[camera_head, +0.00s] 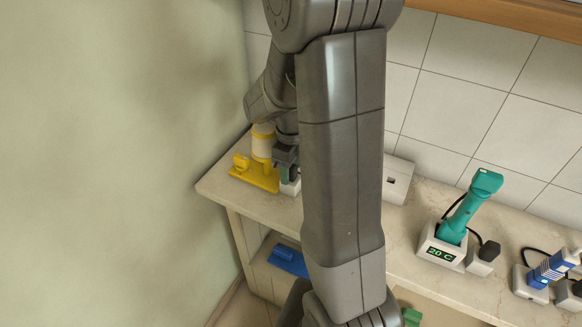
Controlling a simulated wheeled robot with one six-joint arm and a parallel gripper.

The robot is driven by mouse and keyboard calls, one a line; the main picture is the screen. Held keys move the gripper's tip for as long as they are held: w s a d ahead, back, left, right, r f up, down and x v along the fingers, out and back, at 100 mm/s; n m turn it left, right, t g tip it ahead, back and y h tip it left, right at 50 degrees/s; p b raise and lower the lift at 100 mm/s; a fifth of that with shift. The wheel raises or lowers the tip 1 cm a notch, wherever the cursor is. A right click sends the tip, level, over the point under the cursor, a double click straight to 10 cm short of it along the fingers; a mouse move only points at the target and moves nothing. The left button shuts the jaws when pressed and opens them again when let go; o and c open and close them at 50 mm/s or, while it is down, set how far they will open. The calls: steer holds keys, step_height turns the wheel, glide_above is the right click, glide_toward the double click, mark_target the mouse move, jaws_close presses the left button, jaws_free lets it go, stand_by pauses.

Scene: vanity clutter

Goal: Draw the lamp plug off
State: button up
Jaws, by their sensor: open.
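A yellow and white object that looks like the lamp (263,142) stands on a flat yellow base (254,176) at the left end of the counter. My gripper (287,174) points down just right of it, open, above a small white block (291,187) that looks like a socket. The lamp plug cannot be made out; my gripper covers that spot. I cannot tell whether the fingers touch anything. My arm hides the middle of the counter.
A white box (398,178) stands by the tiled wall. A blue and white device (552,268) is at far right. A blue object (289,261) lies on the lower shelf.

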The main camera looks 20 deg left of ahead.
steer(key=shift+f, duration=0.25)
steer(key=c, duration=1.1)
steer(key=shift+r+p, duration=2.1)
steer(key=shift+r, duration=0.7)
